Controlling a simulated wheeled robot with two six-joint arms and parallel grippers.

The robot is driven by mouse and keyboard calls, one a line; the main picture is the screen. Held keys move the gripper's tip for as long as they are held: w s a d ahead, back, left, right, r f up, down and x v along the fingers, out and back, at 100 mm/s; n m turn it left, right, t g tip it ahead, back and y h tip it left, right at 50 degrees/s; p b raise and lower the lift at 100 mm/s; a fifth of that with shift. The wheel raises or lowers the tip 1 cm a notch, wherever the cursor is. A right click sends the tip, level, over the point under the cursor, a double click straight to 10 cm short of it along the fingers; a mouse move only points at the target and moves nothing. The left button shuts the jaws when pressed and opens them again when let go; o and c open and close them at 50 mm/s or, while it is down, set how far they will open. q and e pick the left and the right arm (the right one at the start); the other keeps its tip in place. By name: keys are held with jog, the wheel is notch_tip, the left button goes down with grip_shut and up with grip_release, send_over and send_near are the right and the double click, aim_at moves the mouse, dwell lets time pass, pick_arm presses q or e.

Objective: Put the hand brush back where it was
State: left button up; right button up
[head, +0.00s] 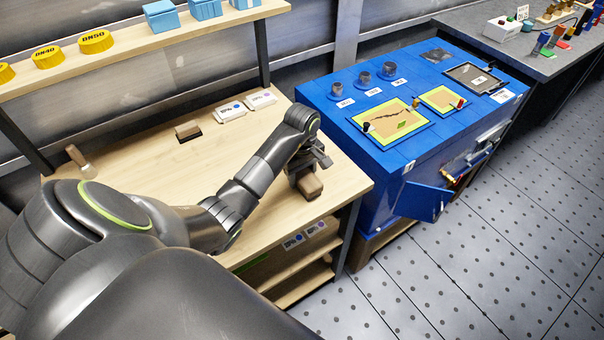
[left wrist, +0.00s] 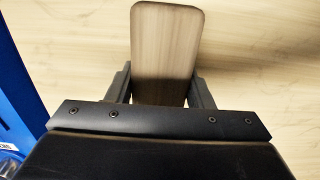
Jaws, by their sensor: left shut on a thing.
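My left gripper (head: 306,170) is shut on a brown wooden piece with rounded corners, which looks like the hand brush (head: 310,187). It is over the right front part of the wooden workbench (head: 150,185). In the left wrist view the brush (left wrist: 166,50) stands out between the two fingers (left wrist: 160,90), with pale wood grain behind it. Its bristles are hidden, and I cannot tell whether it touches the bench top. My right gripper is not in view.
A small brown block with a dark part (head: 188,130) and two white labelled boxes (head: 245,106) are at the bench's back. A wooden-handled item (head: 78,158) is at the left. A blue cabinet (head: 385,170) with an open door (head: 422,203) stands close on the right. A shelf (head: 135,45) overhangs the back.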

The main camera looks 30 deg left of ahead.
pick_arm(q)
jog(key=shift+f, duration=0.1)
jog(key=o, duration=0.9)
jog(key=shift+o, duration=0.2)
